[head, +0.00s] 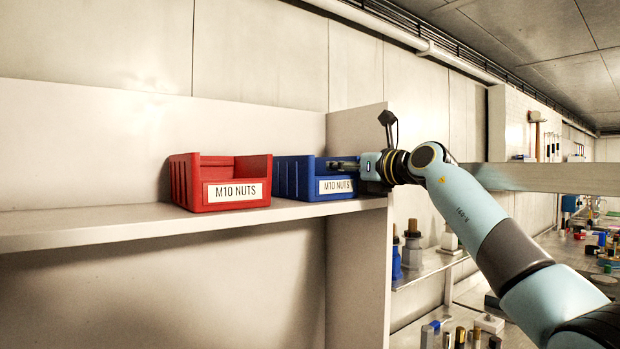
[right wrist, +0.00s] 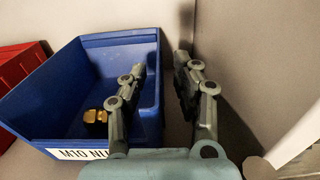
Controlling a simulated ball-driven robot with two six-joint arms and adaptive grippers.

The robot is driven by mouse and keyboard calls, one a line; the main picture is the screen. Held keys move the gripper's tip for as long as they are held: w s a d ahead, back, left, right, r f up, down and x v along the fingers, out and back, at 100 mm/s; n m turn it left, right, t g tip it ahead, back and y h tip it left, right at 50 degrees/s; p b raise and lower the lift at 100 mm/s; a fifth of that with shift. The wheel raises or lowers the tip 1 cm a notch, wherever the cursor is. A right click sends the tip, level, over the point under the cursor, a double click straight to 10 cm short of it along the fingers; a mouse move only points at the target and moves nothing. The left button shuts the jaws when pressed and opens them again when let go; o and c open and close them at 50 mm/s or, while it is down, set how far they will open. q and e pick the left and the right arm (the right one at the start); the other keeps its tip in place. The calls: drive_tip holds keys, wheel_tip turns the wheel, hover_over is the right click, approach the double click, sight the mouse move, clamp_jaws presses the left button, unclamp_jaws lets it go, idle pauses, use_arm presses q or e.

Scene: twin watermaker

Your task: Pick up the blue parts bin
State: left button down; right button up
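The blue parts bin (head: 293,177), labelled M10 NUTS, stands on the shelf just right of the red bin. In the right wrist view the blue bin (right wrist: 75,80) holds brass-coloured nuts (right wrist: 95,118). My right gripper (head: 343,165) reaches in from the right at the bin's right side. In the right wrist view the right gripper (right wrist: 160,72) is open, with one finger inside the bin and the other outside its right wall. Gaps show between the fingers and that wall. My left gripper is not in view.
A red bin (head: 220,183), also labelled M10 NUTS, stands close on the left. The shelf (head: 100,222) ends at an upright panel (head: 357,125) close to the right of the blue bin. The shelf's left part is clear.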

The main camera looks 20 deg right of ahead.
drive_tip(key=shift+w+a, duration=0.35)
drive_tip(key=shift+w, duration=0.3)
clamp_jaws()
drive_tip(key=shift+r, duration=0.15)
